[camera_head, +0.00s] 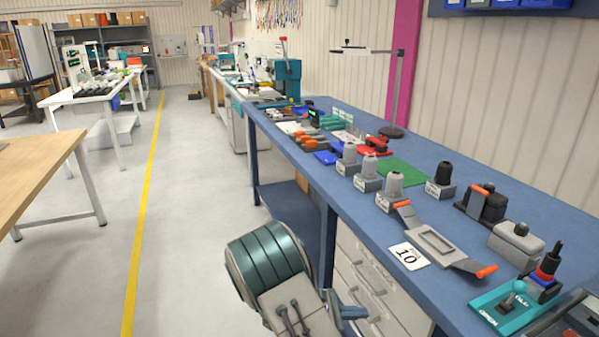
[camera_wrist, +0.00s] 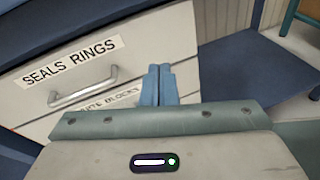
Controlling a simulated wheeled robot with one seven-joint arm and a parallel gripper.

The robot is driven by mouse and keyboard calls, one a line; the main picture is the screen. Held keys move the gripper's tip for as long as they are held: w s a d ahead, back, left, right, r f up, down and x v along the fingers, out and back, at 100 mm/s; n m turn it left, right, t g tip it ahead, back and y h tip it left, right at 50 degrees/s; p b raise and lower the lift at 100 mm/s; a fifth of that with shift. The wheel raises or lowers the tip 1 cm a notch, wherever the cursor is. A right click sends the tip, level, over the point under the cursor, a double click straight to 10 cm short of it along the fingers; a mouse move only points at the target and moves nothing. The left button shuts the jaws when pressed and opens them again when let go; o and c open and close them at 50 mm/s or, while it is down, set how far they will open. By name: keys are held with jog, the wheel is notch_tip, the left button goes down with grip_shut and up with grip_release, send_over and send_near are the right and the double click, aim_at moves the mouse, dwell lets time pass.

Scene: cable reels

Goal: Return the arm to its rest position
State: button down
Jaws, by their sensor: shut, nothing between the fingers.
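My gripper (camera_wrist: 160,84) is shut and empty, its two blue fingers pressed together in the wrist view. In the head view my arm is folded low at the bottom middle, beside the front of the blue workbench (camera_head: 318,174). The gripper (camera_head: 362,313) shows there in front of the bench's drawers, below the bench top. In the wrist view the fingers point towards a drawer front with a "SEALS RINGS" label (camera_wrist: 70,62) and a metal handle (camera_wrist: 85,88). A second label below is partly hidden behind my gripper.
The bench top holds a clamp fixture (camera_head: 436,241), a number 10 card (camera_head: 408,255), several grey bottles on blocks and a teal joystick unit (camera_head: 516,296). A wooden table (camera_head: 40,170) stands at left. The grey floor (camera_head: 190,220) between is clear, with a yellow line (camera_head: 146,210).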

jog(key=s+r+m+y+p, duration=0.6)
jog(key=s+r+m+y, duration=0.9)
jog(key=r, duration=1)
jog(key=shift+s+r+m+t, duration=0.25)
jog(key=shift+s+m, duration=1.25)
jog(key=shift+s, duration=1.9)
jog(key=shift+f, duration=0.1)
